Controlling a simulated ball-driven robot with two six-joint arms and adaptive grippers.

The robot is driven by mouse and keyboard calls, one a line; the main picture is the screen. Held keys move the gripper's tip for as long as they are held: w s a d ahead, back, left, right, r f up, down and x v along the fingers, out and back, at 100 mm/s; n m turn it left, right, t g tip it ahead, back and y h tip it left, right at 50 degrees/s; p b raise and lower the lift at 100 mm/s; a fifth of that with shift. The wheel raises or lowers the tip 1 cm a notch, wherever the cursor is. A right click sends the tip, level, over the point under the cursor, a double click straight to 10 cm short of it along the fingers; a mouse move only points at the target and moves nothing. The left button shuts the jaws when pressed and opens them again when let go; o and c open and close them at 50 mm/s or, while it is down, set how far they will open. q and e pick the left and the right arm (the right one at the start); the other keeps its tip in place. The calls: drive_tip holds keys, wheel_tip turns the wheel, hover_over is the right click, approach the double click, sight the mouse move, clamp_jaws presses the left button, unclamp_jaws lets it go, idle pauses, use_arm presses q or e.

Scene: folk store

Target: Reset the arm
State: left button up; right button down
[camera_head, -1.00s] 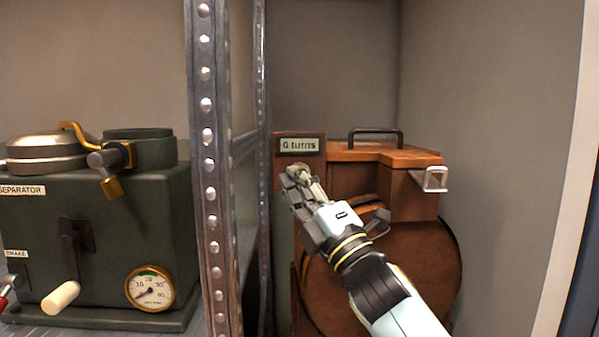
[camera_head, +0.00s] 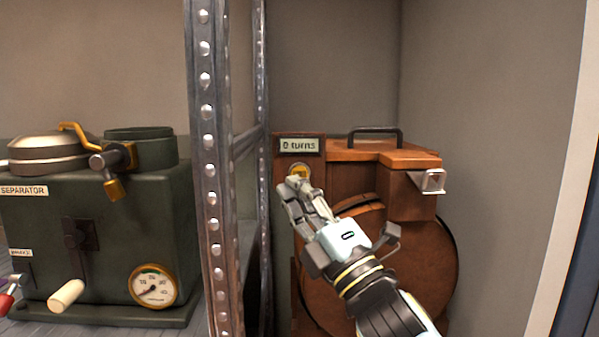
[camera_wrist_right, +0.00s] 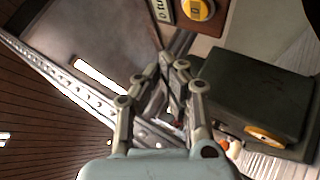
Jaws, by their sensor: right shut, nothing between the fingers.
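My right gripper (camera_head: 297,184) is shut and empty in the head view, in front of the brown wooden machine (camera_head: 408,206). Its fingertips sit just below a round yellow button (camera_head: 299,171) on that machine. Above the button is a small display (camera_head: 298,145) reading turns, its first digit unclear. In the right wrist view the fingers (camera_wrist_right: 172,72) are together with nothing held, and the yellow button (camera_wrist_right: 198,9) shows at the top, apart from them. My left gripper is not in view.
A perforated metal post (camera_head: 207,180) stands left of my right gripper. Left of it is a dark green separator (camera_head: 120,225) with a gauge (camera_head: 152,286) and a crank handle (camera_head: 66,295). A grey wall (camera_head: 490,130) closes the right side.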

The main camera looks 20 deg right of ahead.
idle(0.6)
drive_tip(key=s+d+f+m+g+h, duration=0.1)
drive_tip(key=s+f+m+g+h, duration=0.1)
drive_tip(key=f, duration=1)
drive_tip(key=s+d+f+m+g+h, duration=0.1)
drive_tip(key=d+f+m+g, duration=0.15)
drive_tip(key=f, duration=0.95)
drive_tip(key=s+d+f+m+g+h, duration=0.25)
drive_tip(key=s+f, duration=0.45)
drive_tip(key=f, duration=0.5)
drive_tip(key=s+d+f+m+g+h, duration=0.15)
drive_tip(key=s+f+m+g, duration=0.25)
drive_tip(key=s+f, duration=0.5)
drive_tip(key=s+d+f+m+g, duration=0.2)
drive_tip(key=s+f+m+g, duration=0.2)
drive_tip(key=s+f, duration=0.3)
drive_tip(key=s+d+f+m+g+h, duration=0.1)
drive_tip(key=s+d+f+m+g, duration=0.2)
drive_tip(key=s+f, duration=0.4)
drive_tip(key=s+d+f+m+g, duration=0.3)
drive_tip(key=s+f, duration=0.4)
drive_tip(key=s, duration=1.4)
drive_tip(key=shift+s+m+g+h, duration=0.2)
drive_tip(key=shift+m+g+h, duration=0.1)
drive_tip(key=shift+m+g, duration=0.6)
